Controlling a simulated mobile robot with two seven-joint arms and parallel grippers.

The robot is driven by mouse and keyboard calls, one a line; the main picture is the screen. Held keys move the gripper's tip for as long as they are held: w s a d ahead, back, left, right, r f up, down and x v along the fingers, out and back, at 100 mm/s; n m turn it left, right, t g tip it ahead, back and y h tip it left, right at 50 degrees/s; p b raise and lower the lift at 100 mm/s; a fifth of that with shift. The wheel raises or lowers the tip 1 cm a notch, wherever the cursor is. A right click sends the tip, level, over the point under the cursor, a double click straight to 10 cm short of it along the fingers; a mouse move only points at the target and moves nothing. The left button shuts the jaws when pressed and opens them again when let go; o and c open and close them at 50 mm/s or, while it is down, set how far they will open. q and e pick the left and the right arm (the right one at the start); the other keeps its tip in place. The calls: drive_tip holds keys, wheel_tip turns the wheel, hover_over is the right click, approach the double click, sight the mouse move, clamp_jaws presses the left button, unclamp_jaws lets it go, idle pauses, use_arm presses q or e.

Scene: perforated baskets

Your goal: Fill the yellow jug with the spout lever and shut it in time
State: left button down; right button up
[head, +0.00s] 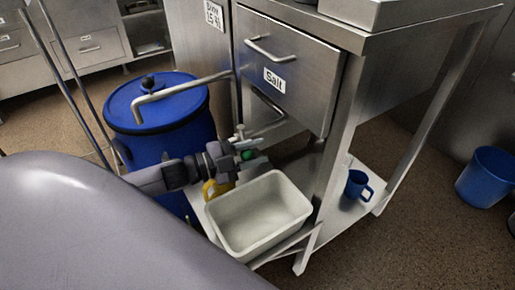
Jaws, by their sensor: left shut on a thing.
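The yellow jug (214,189) stands low beside the blue barrel, mostly hidden behind my left arm and the pale tub; its mouth and fill level cannot be seen. My left gripper (249,153) reaches in from the left, above and slightly right of the jug. It is shut at the metal spout lever (239,131), whose upper end shows just above the fingers. A small green part shows between or beside the fingers. The grip itself is partly hidden. The spout outlet and any flow are not visible. My right gripper is not in view.
A pale rectangular tub (259,216) stands empty in front of the jug on the steel shelf. A lidded blue barrel (160,103) stands behind my arm. A steel drawer marked Salt (290,75) is above. A blue mug (357,186) and blue bucket (487,177) are at right.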

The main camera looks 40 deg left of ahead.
use_arm(q)
drive_tip(key=shift+f, duration=0.1)
drive_tip(key=c, duration=0.8)
unclamp_jaws()
drive_tip(key=shift+s, duration=0.1)
drive_tip(key=shift+p+v, duration=1)
drive_tip(key=shift+v, duration=2.55)
